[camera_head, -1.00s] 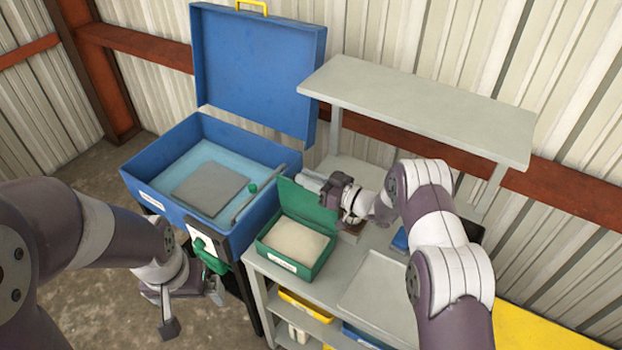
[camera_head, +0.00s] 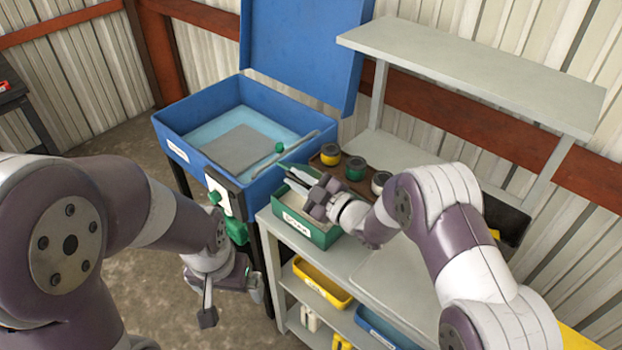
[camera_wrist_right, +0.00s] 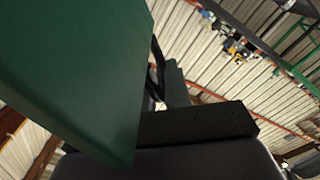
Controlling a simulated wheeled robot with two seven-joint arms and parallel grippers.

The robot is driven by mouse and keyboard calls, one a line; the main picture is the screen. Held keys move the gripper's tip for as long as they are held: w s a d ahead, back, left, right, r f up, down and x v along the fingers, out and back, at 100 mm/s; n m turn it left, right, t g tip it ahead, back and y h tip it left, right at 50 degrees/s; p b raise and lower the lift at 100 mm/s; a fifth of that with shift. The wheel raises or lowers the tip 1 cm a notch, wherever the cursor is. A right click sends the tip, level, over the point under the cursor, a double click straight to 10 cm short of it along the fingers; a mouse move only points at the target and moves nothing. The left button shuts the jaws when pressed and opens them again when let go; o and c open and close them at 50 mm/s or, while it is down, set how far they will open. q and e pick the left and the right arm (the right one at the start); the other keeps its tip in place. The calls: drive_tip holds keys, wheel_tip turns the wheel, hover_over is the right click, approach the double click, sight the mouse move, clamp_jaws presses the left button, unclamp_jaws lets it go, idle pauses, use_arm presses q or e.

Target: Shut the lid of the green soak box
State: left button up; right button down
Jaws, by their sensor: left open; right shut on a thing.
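The green soak box (camera_head: 322,238) sits at the near left of the grey bench, beside the blue tank. Pale contents still show inside it. Its green lid (camera_head: 291,168) is raised at the back side and partly hidden behind my right gripper. My right gripper (camera_head: 303,184) is over the box, shut on the lid. In the right wrist view the lid (camera_wrist_right: 75,70) fills the left side as a large, close green panel. My left gripper (camera_head: 232,299) is open and empty, low in front of the blue tank.
The blue tank (camera_head: 178,150) stands left with its large lid (camera_head: 305,50) up. A brown rack with yellow (camera_head: 330,153), green (camera_head: 355,168) and white (camera_head: 380,182) jars lies behind the box. A grey shelf (camera_head: 470,75) overhangs the bench. Yellow (camera_head: 322,284) and blue (camera_head: 385,328) bins sit below.

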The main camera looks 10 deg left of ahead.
drive_tip(key=s+a+f+n+b, duration=0.1)
drive_tip(key=f+n+b, duration=0.2)
drive_tip(key=f+b, duration=0.3)
drive_tip(key=s+a+f+n+b, duration=0.1)
drive_tip(key=s+f+n+b, duration=0.1)
drive_tip(key=f+b, duration=0.4)
drive_tip(key=n+b, duration=0.1)
drive_tip(key=b, duration=0.2)
drive_tip(key=shift+s+a+n+b, duration=0.2)
drive_tip(key=shift+s+n+b, duration=0.1)
drive_tip(key=shift+b, duration=0.1)
drive_tip(key=shift+f, duration=0.2)
drive_tip(key=c, duration=1.2)
unclamp_jaws()
drive_tip(key=shift+o, duration=0.2)
drive_tip(key=shift+r, duration=0.1)
drive_tip(key=shift+r, duration=0.15)
drive_tip(key=v, duration=1.2)
drive_tip(key=shift+s+d, duration=0.15)
drive_tip(key=shift+d, duration=0.2)
